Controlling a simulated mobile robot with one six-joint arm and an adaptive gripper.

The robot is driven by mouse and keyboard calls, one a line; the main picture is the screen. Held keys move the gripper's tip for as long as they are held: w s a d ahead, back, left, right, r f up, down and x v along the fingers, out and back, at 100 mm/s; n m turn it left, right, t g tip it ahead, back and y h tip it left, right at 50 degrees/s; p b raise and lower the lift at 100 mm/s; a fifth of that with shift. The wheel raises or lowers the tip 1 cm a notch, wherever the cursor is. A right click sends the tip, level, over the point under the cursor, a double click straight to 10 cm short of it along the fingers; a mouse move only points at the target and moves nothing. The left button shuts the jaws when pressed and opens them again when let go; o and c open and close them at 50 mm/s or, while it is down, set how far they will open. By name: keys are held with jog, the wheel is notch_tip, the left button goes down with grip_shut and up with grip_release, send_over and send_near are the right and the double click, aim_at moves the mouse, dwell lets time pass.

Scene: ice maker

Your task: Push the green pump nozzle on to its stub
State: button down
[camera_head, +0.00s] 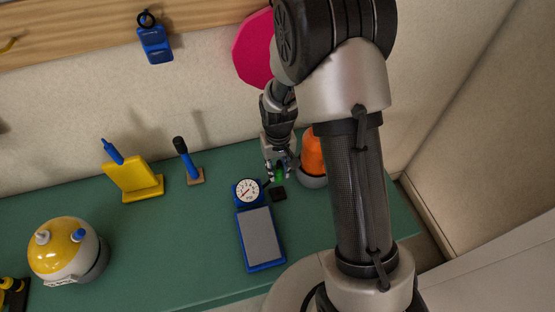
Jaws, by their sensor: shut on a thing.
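My gripper (279,176) hangs low over the right part of the green table, its fingers pointing down. It is shut on the small green nozzle (279,174), which shows only in part between the fingertips. A small black square piece (278,194) lies just below the gripper in the picture. I cannot tell whether the nozzle touches anything beneath it. No stub can be clearly made out; my gripper and arm cover part of that area.
An orange-and-grey object (312,158) stands close right of the gripper, partly behind my arm. A blue scale (262,238) with a dial lies close at lower left. A yellow stand (134,180), a blue-handled tool (186,160) and a yellow-white dome (66,250) stand further left.

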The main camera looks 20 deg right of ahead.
jog(key=shift+s+f, duration=0.1)
jog(key=shift+f, duration=0.05)
jog(key=shift+f+b, duration=0.4)
jog(key=shift+f, duration=0.1)
jog(key=b, duration=0.4)
send_over(278, 190)
jog(key=shift+f, duration=2.7)
jog(key=shift+f+b, duration=1.1)
jog(key=shift+f, duration=0.4)
jog(key=c, duration=1.2)
grip_release()
notch_tip(278, 190, up, 12)
jog(key=shift+r, duration=0.1)
